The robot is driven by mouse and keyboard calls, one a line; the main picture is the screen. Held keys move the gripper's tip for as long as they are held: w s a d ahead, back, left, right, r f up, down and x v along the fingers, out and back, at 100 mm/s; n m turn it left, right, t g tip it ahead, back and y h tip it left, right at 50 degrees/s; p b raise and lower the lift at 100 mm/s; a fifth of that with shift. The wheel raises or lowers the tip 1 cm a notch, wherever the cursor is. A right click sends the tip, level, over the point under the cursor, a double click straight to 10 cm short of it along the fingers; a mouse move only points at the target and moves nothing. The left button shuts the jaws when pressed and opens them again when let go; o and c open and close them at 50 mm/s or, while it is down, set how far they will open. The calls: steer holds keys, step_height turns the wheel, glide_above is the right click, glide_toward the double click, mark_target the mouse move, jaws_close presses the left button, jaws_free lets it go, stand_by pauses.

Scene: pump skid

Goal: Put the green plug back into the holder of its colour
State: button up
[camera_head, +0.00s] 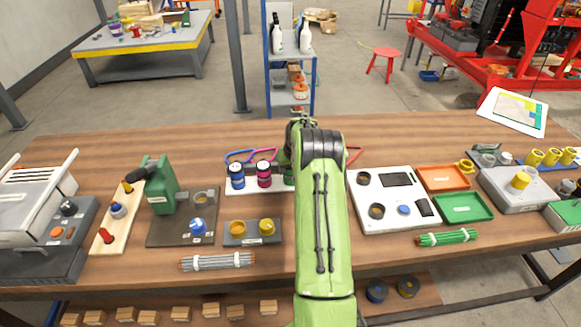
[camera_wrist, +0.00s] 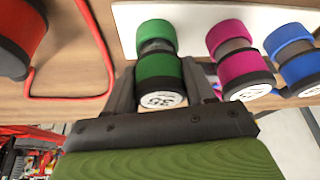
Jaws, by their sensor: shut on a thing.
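The green plug (camera_wrist: 160,72) has a black collar and a white numbered end face in the wrist view. My gripper (camera_wrist: 162,82) is shut around it, one dark finger on each side. Another green piece (camera_wrist: 156,36) lies in line just beyond it, against a white rack (camera_wrist: 188,14). I cannot tell whether the plug is seated or only lined up. In the head view a bit of green (camera_head: 285,160) shows beside my arm, which hides my fingers and most of the plug.
A pink plug (camera_head: 264,176) and a blue plug (camera_head: 237,177) stand close beside the green one. A red-and-black cylinder (camera_wrist: 18,38) and red wire loop (camera_wrist: 72,96) are on its other side. A white panel (camera_head: 390,211) lies right of my arm.

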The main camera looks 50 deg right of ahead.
steer(key=o, duration=1.4)
steer(key=shift+c, duration=0.2)
steer(key=p+v, duration=0.1)
steer(key=v, duration=1.4)
steer(key=shift+r+p, duration=0.3)
steer(key=shift+r, duration=0.05)
steer(key=shift+s, duration=0.1)
